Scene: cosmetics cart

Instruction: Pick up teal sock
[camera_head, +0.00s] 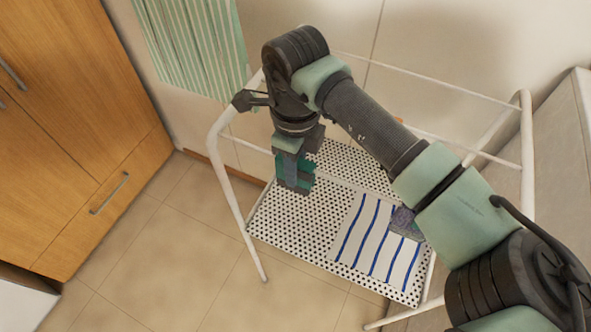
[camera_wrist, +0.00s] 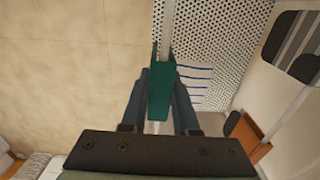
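The teal sock (camera_wrist: 160,103) is between the two fingers of my gripper (camera_wrist: 162,78) in the wrist view. The fingers press against it from both sides, and part of it hangs out beyond their tips. In the head view, the sock (camera_head: 307,168) shows as a teal patch at my gripper (camera_head: 295,187), over the left edge of the white perforated cart shelf (camera_head: 290,228). My gripper hides part of it. I cannot tell whether the sock still touches the shelf.
A white cloth with blue stripes (camera_head: 352,243) lies on the shelf's right half, with a small purplish patterned item (camera_head: 404,223) on it. White cart tubes (camera_head: 232,185) rise around the shelf. A wooden cabinet (camera_head: 75,140) stands left. The tiled floor between is clear.

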